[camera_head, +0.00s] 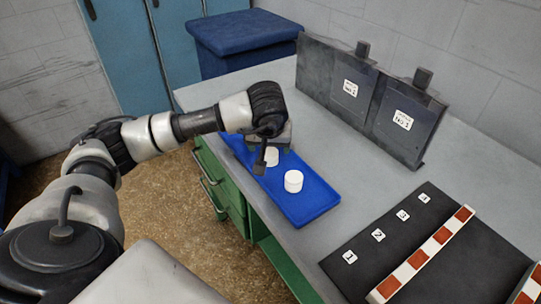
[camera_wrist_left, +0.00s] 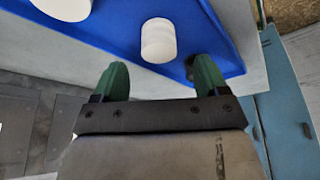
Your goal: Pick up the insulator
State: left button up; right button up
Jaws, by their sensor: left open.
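Two white cylindrical insulators stand on a blue tray (camera_head: 318,205) in the head view. One insulator (camera_head: 293,181) stands clear near the tray's middle. The other insulator (camera_head: 271,157) is partly hidden behind my left gripper (camera_head: 267,156). In the left wrist view my left gripper (camera_wrist_left: 160,76) has its two green fingers spread apart with nothing between them. One insulator (camera_wrist_left: 158,42) shows just beyond the fingertips, roughly centred in the gap. Another insulator (camera_wrist_left: 62,6) is cut off at the top left. My right gripper is not in view.
The tray lies along the left edge of a grey table (camera_head: 370,178) with green drawers (camera_head: 222,185). Two dark upright panels (camera_head: 362,100) stand at the back. A black board (camera_head: 400,240) with numbered labels and a red-white strip (camera_head: 425,254) is at the right.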

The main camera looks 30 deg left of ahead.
aim_at(270, 152)
pick_arm(q)
jog(key=x, duration=0.5)
jog(key=shift+p, duration=0.35)
jog(key=shift+r, duration=0.1)
jog(key=c, duration=1.1)
jog(key=shift+o, duration=0.2)
